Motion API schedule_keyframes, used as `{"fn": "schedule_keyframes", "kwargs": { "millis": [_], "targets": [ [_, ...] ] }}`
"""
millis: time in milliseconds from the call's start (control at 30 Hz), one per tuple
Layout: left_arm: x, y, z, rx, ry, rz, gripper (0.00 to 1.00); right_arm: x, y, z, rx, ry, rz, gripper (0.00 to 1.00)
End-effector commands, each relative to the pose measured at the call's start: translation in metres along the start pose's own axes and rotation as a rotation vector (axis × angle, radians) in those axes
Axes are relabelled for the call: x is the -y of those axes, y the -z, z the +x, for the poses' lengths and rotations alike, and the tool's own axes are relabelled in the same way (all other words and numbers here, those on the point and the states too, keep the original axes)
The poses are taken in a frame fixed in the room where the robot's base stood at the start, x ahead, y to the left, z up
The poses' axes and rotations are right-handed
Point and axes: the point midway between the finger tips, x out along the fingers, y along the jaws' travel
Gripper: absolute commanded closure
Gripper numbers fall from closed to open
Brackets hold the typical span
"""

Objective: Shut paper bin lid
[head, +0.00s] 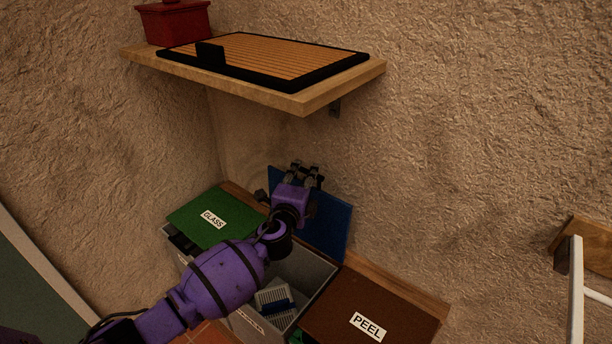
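The blue lid (333,226) stands raised against the wall behind the middle bin. The bin (305,268) below it is open, with a white slatted item and a blue item inside. The label on its front is mostly hidden, so I cannot read it. My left gripper (306,171) is at the lid's upper edge, in front of the wall, with its fingers apart and nothing visible between them. Its wrist and forearm cross over the bin and hide part of the lid. I cannot tell whether the gripper touches the lid. My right gripper is not in view.
The green GLASS lid (213,219) on the left and the brown PEEL lid (368,312) on the right lie flat. A wooden shelf (300,101) above holds a black-framed slatted tray (275,57) and a red box (176,24). A white-framed wooden piece stands at far right.

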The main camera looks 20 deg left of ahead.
Motion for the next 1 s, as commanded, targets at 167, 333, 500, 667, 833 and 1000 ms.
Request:
{"fn": "schedule_keyframes", "kwargs": {
  "millis": [167,333,500,667,833,1000],
  "targets": [
    [-0.0003,0.0002,0.0072,0.0,-0.001,-0.001,0.69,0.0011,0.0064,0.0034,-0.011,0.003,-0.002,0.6],
    [0.0,0.0002,0.0071,0.0,0.0,-0.001,0.69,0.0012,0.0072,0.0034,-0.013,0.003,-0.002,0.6],
    [0.0,0.0002,0.007,0.0,0.0,-0.001,0.89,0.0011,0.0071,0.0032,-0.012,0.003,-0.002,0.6],
    [-0.0001,0.0002,0.0069,0.0,0.0,-0.002,1.0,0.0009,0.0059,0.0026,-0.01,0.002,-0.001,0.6],
    [-0.0002,0.0002,0.0068,0.0,-0.001,-0.002,1.0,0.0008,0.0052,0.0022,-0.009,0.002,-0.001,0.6],
    [-0.0017,-0.0007,0.0064,0.0,0.001,-0.004,1.0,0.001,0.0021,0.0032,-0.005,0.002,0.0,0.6]
  ]
}}
